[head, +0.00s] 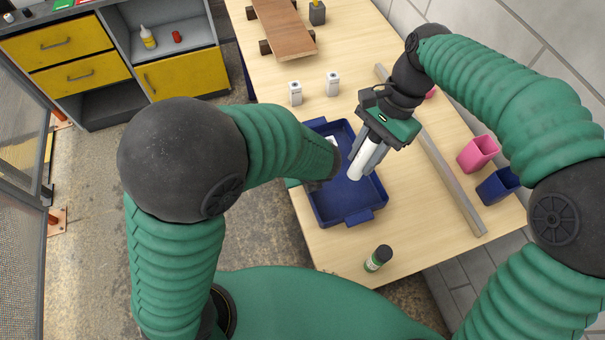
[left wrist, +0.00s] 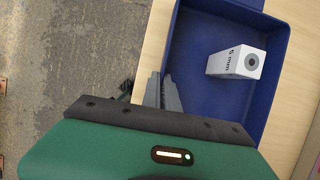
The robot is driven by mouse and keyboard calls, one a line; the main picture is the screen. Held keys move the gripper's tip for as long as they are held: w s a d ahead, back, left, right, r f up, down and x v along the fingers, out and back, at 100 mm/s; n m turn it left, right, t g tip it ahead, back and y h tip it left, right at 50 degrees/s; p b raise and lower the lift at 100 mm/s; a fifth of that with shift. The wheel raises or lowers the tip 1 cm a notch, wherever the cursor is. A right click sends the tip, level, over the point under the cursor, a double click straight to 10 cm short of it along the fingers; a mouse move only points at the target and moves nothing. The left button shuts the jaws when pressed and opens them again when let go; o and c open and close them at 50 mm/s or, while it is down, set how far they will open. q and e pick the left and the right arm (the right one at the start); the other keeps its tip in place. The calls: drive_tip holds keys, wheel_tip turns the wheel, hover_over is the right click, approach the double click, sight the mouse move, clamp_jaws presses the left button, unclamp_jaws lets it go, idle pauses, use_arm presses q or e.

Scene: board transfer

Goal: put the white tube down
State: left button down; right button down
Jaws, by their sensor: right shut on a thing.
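The white tube (head: 358,164) is held tilted in my right gripper (head: 369,150), whose fingers are shut on it. In the head view it is over the blue tray (head: 366,211); I cannot tell whether its lower end touches the tray floor. My left gripper is mostly hidden behind my left arm in the head view, at the tray's left side. In the left wrist view the left gripper's fingers (left wrist: 163,92) are close together with nothing between them, beside the rim of the blue tray (left wrist: 167,45).
A white block marked "5 mm" (left wrist: 236,63) lies in the tray. Two white blocks (head: 295,93) (head: 332,84) stand behind it. A green bottle (head: 378,258) is near the front edge. A grey rail (head: 440,165), pink cup (head: 478,153) and blue cup (head: 497,185) are right.

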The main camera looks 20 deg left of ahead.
sight(356, 165)
drive_tip(key=m, duration=0.1)
drive_tip(key=f+m+t, duration=0.1)
drive_tip(key=m, duration=0.1)
drive_tip(key=shift+s+a+t, duration=0.2)
drive_tip(key=shift+s+t, duration=0.1)
drive_tip(key=shift+s, duration=0.1)
drive_tip(key=m, duration=0.2)
drive_tip(key=shift+s+a+f+m+t+h, duration=0.15)
drive_tip(key=shift+f+m+t+h, duration=0.15)
drive_tip(key=shift+t, duration=0.1)
drive_tip(key=m, duration=0.1)
drive_tip(key=m+h, duration=0.1)
drive_tip(key=m, duration=0.2)
drive_tip(key=shift+s+a+f+t, duration=0.25)
drive_tip(key=shift+a+f+t, duration=0.05)
drive_tip(key=shift+f+t, duration=0.1)
drive_tip(key=shift+f+h, duration=0.3)
wheel_tip(356, 165, down, 10)
drive_tip(key=shift+r, duration=0.25)
drive_tip(key=c, duration=1.1)
unclamp_jaws()
